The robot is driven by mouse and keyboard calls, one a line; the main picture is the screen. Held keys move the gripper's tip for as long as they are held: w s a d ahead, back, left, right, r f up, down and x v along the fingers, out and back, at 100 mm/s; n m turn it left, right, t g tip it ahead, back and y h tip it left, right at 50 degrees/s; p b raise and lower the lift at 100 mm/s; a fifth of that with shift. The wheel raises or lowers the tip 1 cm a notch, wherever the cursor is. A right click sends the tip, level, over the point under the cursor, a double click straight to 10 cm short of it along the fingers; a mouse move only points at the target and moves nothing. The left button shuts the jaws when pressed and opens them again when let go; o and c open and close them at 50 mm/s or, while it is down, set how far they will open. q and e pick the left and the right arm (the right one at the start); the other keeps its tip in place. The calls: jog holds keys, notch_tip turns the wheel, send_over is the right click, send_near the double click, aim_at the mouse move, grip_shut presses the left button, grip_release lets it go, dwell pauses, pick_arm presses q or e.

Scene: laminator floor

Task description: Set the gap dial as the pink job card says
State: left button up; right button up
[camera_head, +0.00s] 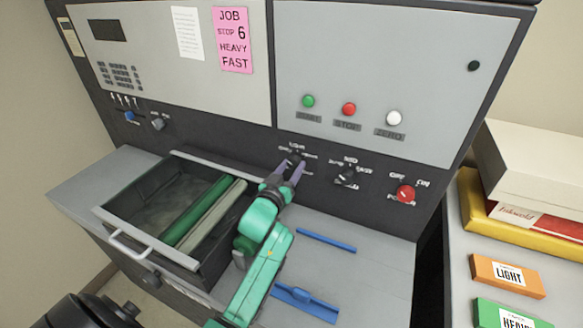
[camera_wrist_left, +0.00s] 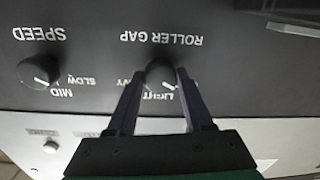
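The pink job card (camera_head: 233,40) on the upper panel reads JOB, STOP 6, HEAVY, FAST. The roller gap dial (camera_head: 296,159) is a black knob on the dark strip below the START and STOP buttons. It shows larger, upside down, in the left wrist view (camera_wrist_left: 161,75), with LIGHT, part of HEAVY and a partly hidden label around it. Its white mark points near LIGHT, towards the partly hidden label. My left gripper (camera_head: 291,168) has a finger on each side of the knob, with no clear gap at the fingertips (camera_wrist_left: 161,73). My right gripper is out of view.
The speed dial (camera_head: 346,175) and red power knob (camera_head: 405,194) sit to the right on the same strip. An open drawer (camera_head: 150,238) with green and pale rollers lies left of my arm. Blue bars (camera_head: 326,240) lie on the grey top. Boxes (camera_head: 508,275) stand at right.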

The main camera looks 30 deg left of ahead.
pick_arm(q)
grip_shut()
jog(key=shift+m, duration=0.3)
jog(key=m+b, duration=0.1)
jog(key=m, duration=0.4)
jog(key=shift+f, duration=0.15)
jog(key=m+b, duration=0.2)
jog(key=m, duration=0.4)
jog(key=shift+m, duration=0.4)
jog(key=m+b, duration=0.1)
jog(key=m, duration=0.5)
jog(key=shift+a+h, duration=0.1)
jog(key=shift+h, duration=0.2)
jog(key=m, duration=0.6)
jog(key=shift+b, duration=0.3)
